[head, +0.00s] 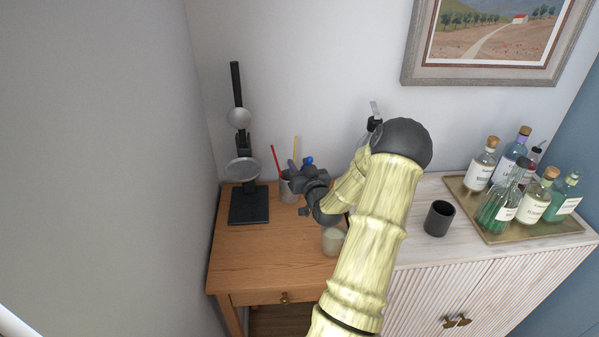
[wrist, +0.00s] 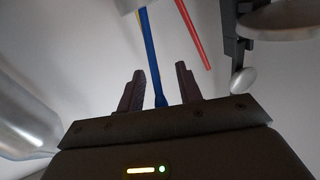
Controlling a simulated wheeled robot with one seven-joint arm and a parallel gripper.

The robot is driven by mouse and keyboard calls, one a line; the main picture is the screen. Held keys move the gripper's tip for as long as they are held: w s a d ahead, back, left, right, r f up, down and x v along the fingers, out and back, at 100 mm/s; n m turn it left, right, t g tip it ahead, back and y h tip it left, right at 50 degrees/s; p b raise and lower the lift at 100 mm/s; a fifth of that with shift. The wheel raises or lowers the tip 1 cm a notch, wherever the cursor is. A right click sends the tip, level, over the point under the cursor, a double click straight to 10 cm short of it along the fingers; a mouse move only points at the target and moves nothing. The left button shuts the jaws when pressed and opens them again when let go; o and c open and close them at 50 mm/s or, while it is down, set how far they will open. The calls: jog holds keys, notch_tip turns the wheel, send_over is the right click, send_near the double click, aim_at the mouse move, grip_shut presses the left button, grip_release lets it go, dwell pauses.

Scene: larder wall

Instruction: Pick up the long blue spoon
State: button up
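The long blue spoon stands in a grey cup (head: 287,193) on the wooden table. In the wrist view the blue spoon (wrist: 151,50) runs down from the top, and its wider end lies between my fingertips in the picture. In the head view a blue tip (head: 309,160) shows beside my gripper (head: 293,169), which is at the cup and partly hides it. My gripper (wrist: 160,82) is open, with a gap on each side of the spoon. I cannot tell the spoon's exact depth between the fingers.
A red stick (head: 276,161) and a yellow stick (head: 296,149) share the cup. A black stand (head: 248,205) with round pans is at left. A pale jar (head: 333,240) stands in front. A dark cup (head: 439,218) and a bottle tray (head: 484,228) are at right.

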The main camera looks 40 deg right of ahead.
jog(key=shift+d, duration=0.1)
grip_shut()
dwell(0.4)
notch_tip(320, 180, up, 10)
jog(key=b, duration=0.1)
dwell(0.5)
dwell(0.4)
